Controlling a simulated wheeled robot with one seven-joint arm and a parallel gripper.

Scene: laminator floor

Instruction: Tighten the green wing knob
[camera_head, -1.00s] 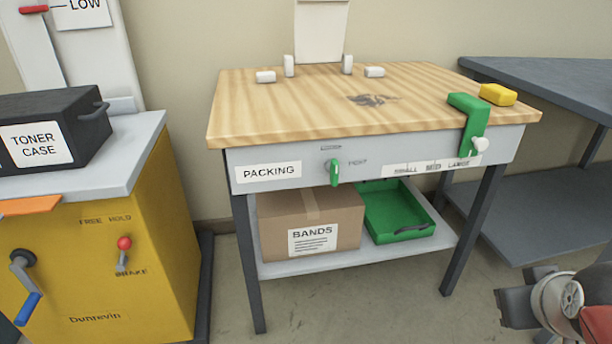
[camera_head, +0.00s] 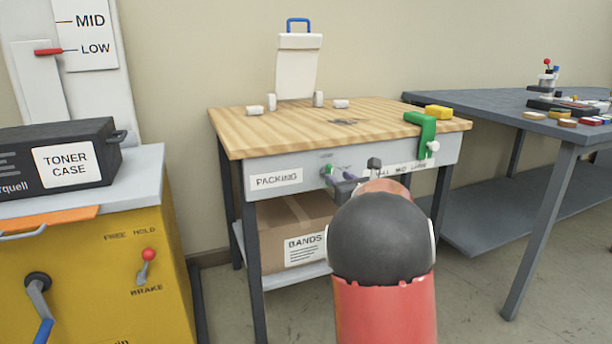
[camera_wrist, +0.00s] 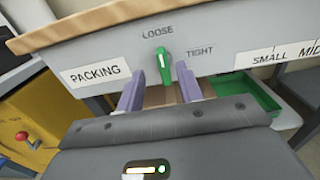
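The green wing knob (camera_wrist: 164,68) is on the grey front panel of the packing bench, between a PACKING label and size labels. In the wrist view its wing stands nearly upright, with LOOSE printed above it and TIGHT to its right. My gripper (camera_wrist: 158,82) is open, with one purple finger to the lower left and the other to the lower right of the knob. Whether the fingers touch it I cannot tell. In the head view the knob (camera_head: 328,171) shows just left of my gripper (camera_head: 343,182), and my arm hides part of the panel.
The bench (camera_head: 290,145) has a green clamp (camera_head: 427,130) and yellow block (camera_head: 439,112) at its right end. A BANDS box (camera_head: 290,235) and a green tray (camera_wrist: 250,95) sit below. A yellow cabinet (camera_head: 80,265) stands left, a dark table (camera_head: 490,110) right.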

